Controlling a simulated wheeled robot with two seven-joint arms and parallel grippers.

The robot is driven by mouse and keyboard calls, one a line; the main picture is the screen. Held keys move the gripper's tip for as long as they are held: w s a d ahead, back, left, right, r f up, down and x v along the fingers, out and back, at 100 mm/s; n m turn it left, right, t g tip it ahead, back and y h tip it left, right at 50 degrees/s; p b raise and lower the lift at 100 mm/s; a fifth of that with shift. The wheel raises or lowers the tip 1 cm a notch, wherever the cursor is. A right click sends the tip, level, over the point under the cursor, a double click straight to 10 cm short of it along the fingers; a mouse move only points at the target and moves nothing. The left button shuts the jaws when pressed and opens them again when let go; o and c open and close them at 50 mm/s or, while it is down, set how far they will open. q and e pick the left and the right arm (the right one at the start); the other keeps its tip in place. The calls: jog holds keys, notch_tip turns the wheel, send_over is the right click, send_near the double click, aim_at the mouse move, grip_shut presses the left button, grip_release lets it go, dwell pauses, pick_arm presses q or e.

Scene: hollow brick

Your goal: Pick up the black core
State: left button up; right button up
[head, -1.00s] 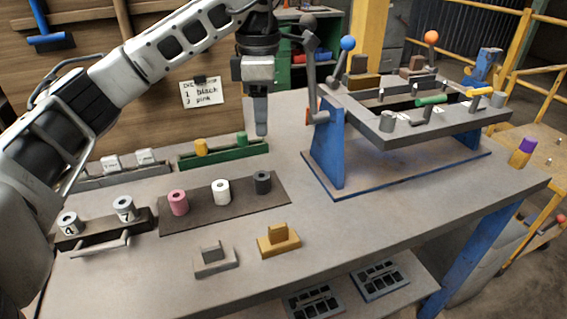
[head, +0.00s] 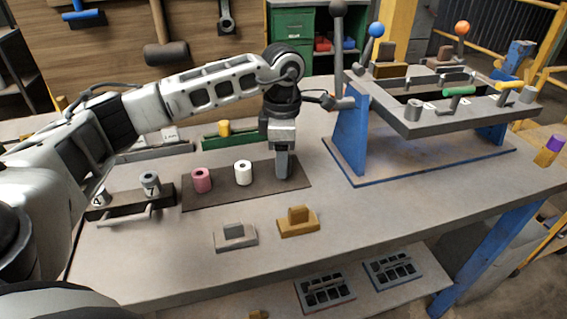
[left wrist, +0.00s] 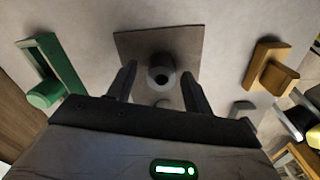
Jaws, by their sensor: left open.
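The black core (left wrist: 160,70) shows in the left wrist view as a dark upright cylinder with a hole in its top. It stands on the dark mat (left wrist: 130,45), ahead of and between the two spread fingers of my left gripper (left wrist: 158,80). In the head view my left gripper (head: 283,168) points down over the right end of the mat (head: 262,190) and hides the black core. The pink core (head: 201,180) and the white core (head: 243,172) stand on the mat to its left. Contact between fingers and core cannot be told.
A green rack (head: 212,141) with a yellow core (head: 223,128) lies behind the mat. A grey block (head: 236,237) and a yellow block (head: 298,223) sit in front. A blue-legged fixture (head: 347,140) with levers stands to the right. A dark holder (head: 115,206) is at left.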

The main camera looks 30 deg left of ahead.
pick_arm(q)
jog(key=shift+f, duration=0.7)
jog(key=c, duration=1)
jog(key=shift+o, duration=0.2)
jog(key=shift+r, duration=0.1)
